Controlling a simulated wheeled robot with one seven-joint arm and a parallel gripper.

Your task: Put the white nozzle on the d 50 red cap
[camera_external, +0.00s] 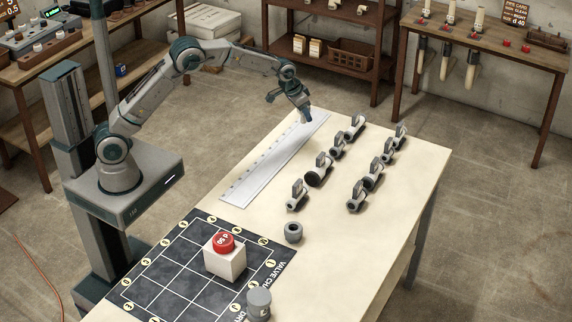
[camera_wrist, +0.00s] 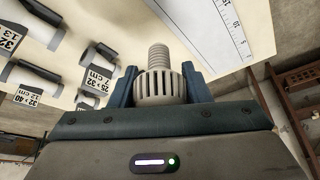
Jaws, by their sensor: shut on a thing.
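My gripper (camera_wrist: 160,88) is shut on the pale grey-white nozzle (camera_wrist: 160,58), which has a slotted, basket-like body and a threaded stem pointing away from my wrist. In the external view my gripper (camera_external: 307,117) is above the far end of the table, by the end of the ruler; the nozzle is too small to make out there. The red cap (camera_external: 225,241), with a d 50 mark that reads upside down, sits on top of a white block (camera_external: 225,264) on the dark chart mat (camera_external: 165,262) at the near end of the table. My gripper is well away from it.
A long white ruler (camera_external: 268,163) lies along the table's left side. Several tagged pipe pieces (camera_external: 318,172) stand in two rows on the right. A grey ring (camera_external: 293,232) and a grey cylinder (camera_external: 259,304) stand near the block. The table's right front is clear.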

